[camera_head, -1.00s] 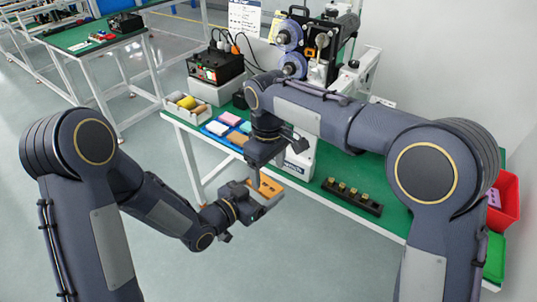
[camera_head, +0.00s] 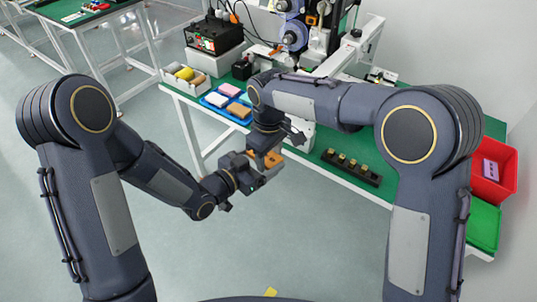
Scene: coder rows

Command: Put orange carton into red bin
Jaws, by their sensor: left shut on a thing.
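The orange carton (camera_head: 273,159) is held in the air in front of the bench edge. My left gripper (camera_head: 266,172) is shut on it from the left and below. My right gripper (camera_head: 264,152) hangs down right at the carton's upper side; its fingers are hidden or too small to tell whether they are open or touching it. The red bin (camera_head: 495,192) stands at the far right end of the bench, with a purple item lying inside it.
A green tray (camera_head: 484,226) lies in front of the red bin. A black strip with brass pieces (camera_head: 351,168) lies on the green bench. A blue tray (camera_head: 215,102) holds several coloured blocks. Machines stand behind. Open floor lies in front of the bench.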

